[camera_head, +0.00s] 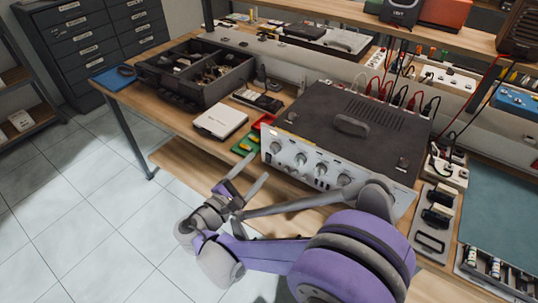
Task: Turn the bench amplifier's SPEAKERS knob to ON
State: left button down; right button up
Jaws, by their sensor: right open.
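The bench amplifier (310,115) is a wide box with a dark top and a silver front panel, standing on the wooden bench. A row of several round knobs shows on its front, including a leftmost knob (276,147) and one farther right (344,180). The labels are too small to read, so I cannot tell which knob is SPEAKERS or where it points. My right gripper (257,167) is open and empty, in front of the panel's left part and apparently apart from it. My right arm hides the panel's lower right. My left gripper is not in view.
A dark divided tray (195,72), a white box (220,121) and green and red pieces (247,142) lie left of the amplifier. Red and black cables rise behind it. A teal mat (500,210) lies at right. Tiled floor (90,200) is clear at left.

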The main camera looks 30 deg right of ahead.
aim_at(272, 151)
jog(key=x, duration=0.7)
jog(key=shift+d, duration=0.1)
grip_shut()
